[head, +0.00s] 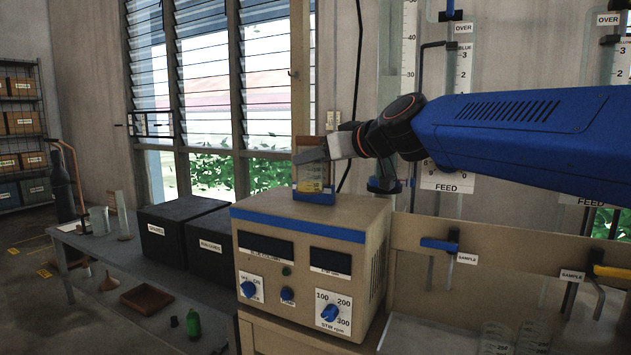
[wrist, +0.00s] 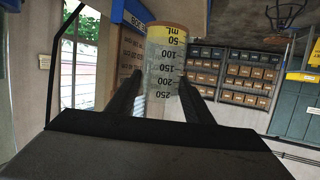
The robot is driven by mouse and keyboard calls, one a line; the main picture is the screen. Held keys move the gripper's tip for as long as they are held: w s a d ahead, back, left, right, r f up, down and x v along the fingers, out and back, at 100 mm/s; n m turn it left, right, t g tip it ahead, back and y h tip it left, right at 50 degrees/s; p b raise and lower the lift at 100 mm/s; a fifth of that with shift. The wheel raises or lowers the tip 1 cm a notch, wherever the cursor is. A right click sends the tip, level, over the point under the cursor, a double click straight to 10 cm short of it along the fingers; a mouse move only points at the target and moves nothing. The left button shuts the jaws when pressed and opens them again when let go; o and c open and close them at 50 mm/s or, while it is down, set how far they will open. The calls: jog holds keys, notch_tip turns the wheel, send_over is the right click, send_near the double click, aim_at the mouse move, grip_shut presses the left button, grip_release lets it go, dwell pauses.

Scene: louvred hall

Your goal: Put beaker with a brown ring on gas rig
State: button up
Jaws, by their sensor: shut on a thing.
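My gripper (head: 326,152) is above the top of a beige control box (head: 372,215), and in the wrist view its dark fingers (wrist: 158,98) are on both sides of a clear graduated beaker (wrist: 165,68). It is shut on this beaker, which holds yellow liquid; its scale looks upside down in the wrist view. In the head view the beaker (head: 313,178) shows partly behind the fingers. No label reading gas rig is legible.
Upright measuring columns marked FEED and OVER stand on the right wall. Blue (head: 440,244) and yellow (head: 610,271) SAMPLE levers are below them. Clear beakers (head: 497,338) are at lower right. Black boxes (head: 168,233) and small items stand on the left grey bench (head: 110,262).

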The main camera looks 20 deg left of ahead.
aim_at(318, 176)
jog(key=shift+f, duration=2.35)
jog(key=shift+f, duration=0.1)
jog(key=o, duration=1.2)
jog(key=shift+c, duration=0.2)
jog(key=shift+s+d+r, duration=0.1)
jog(key=shift+d+r, duration=0.05)
jog(key=shift+r, duration=0.05)
jog(key=v, duration=1.1)
jog(key=shift+s+d, duration=0.15)
jog(key=shift+d, duration=0.15)
jog(key=shift+r, duration=0.1)
